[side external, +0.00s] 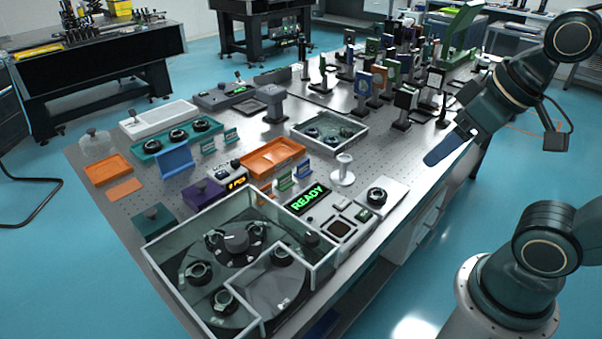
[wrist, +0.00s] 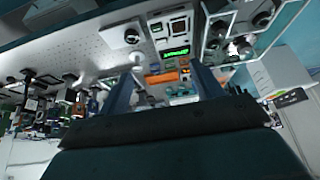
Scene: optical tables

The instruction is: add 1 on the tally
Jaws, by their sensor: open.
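The tally appears to be the small counter box (side external: 231,177) with a lit orange display, left of the orange tray in the side view. Its characters are too small to read surely, and small dark knobs or buttons show on its top. I cannot pick it out surely in the wrist view.
A green READY sign (side external: 307,198) stands mid-table, near a glass-walled carousel (side external: 160,255) at the front. An orange tray (side external: 272,157) is beside the counter, a purple block (side external: 202,194) left of it. A white post (side external: 343,170) and crowded optics (side external: 364,88) stand farther right and back.

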